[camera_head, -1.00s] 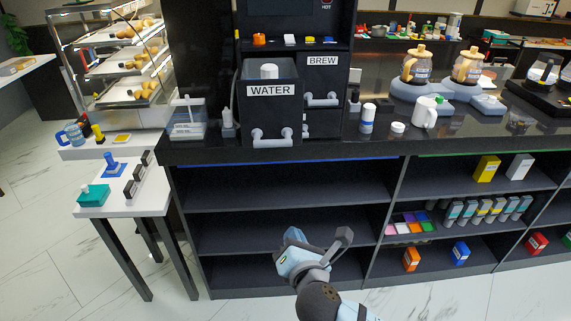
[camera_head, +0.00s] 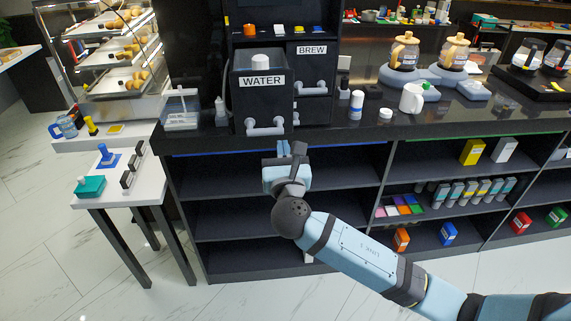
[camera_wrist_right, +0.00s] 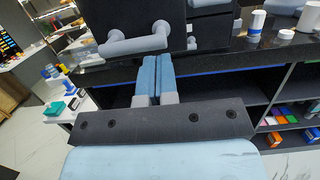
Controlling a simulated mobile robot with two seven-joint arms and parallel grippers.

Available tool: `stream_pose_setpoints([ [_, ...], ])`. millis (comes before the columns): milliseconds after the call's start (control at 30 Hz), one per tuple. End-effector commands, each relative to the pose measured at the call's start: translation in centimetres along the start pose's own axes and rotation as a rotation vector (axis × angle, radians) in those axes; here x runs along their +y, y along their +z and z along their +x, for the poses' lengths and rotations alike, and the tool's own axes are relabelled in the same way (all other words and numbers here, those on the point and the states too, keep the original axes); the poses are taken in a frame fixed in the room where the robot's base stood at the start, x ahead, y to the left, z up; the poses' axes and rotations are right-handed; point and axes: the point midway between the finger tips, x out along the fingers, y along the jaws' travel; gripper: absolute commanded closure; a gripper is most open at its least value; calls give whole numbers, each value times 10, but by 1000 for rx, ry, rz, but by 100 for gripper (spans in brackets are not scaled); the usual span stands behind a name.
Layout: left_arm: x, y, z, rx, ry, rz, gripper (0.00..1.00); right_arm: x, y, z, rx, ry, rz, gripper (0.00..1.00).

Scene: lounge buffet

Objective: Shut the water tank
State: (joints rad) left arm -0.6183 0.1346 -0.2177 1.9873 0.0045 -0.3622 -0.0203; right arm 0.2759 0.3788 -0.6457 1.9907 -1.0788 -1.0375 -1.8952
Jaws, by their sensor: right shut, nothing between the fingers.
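The water tank (camera_head: 247,100) is a black drawer-like box labelled WATER in the coffee machine above the counter. Its front sticks out past the neighbouring BREW unit (camera_head: 312,72), and a white round item shows inside its open top. A grey bar handle (camera_head: 265,127) is on its lower front. My right gripper (camera_head: 291,149) is below and in front of the handle, its fingers pointing up toward it. In the right wrist view the shut fingers (camera_wrist_right: 158,75) are just below the handle (camera_wrist_right: 135,43), with nothing between them. My left gripper is not in view.
The black counter edge (camera_head: 420,128) runs under the machine, with open shelves (camera_head: 230,182) below. A white mug (camera_head: 412,98) and a white bottle (camera_head: 356,104) stand to the right. A white side table (camera_head: 140,190) is at left.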

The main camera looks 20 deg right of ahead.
Motion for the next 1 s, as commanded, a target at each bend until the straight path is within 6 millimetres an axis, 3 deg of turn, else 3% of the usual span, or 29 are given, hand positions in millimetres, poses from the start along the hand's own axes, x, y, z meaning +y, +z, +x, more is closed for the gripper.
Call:
stream_pose_setpoints([
  [233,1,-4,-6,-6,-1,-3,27,0,1,26,-1,-1,0,100],
  [767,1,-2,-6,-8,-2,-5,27,1,-1,33,0,0,1,100],
  [1000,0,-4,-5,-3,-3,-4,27,12,-7,69,-1,-1,2,100],
])
